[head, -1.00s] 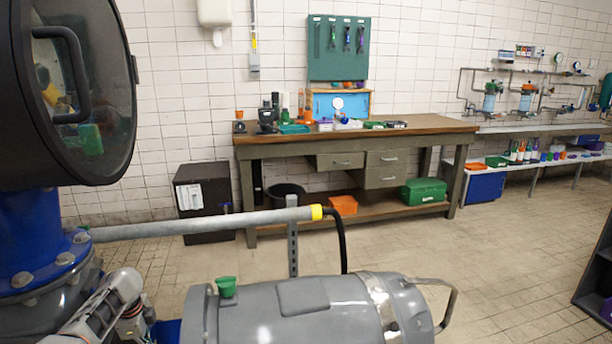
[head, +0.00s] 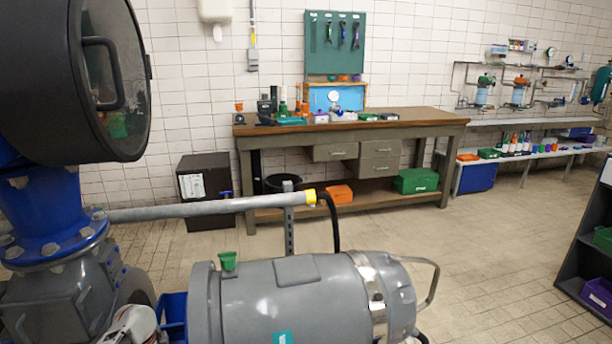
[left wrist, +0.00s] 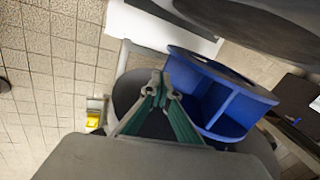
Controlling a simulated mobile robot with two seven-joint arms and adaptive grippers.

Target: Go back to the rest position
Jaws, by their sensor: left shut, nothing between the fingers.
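In the left wrist view my left gripper (left wrist: 163,90) is shut, its two green-sided fingers meeting at the tips with nothing between them. Beyond the fingers is a blue divided container (left wrist: 222,97) with open compartments; I cannot tell whether the fingers touch it. In the head view only a white piece of my left arm shows at the bottom left edge, beside the grey motor, and the gripper itself is hidden there. My right gripper is in neither view.
A blue pipe stand (head: 45,215) with a round dark housing is at left. A workbench (head: 390,125) stands behind. A dark shelf (head: 582,262) is at right; floor between is clear.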

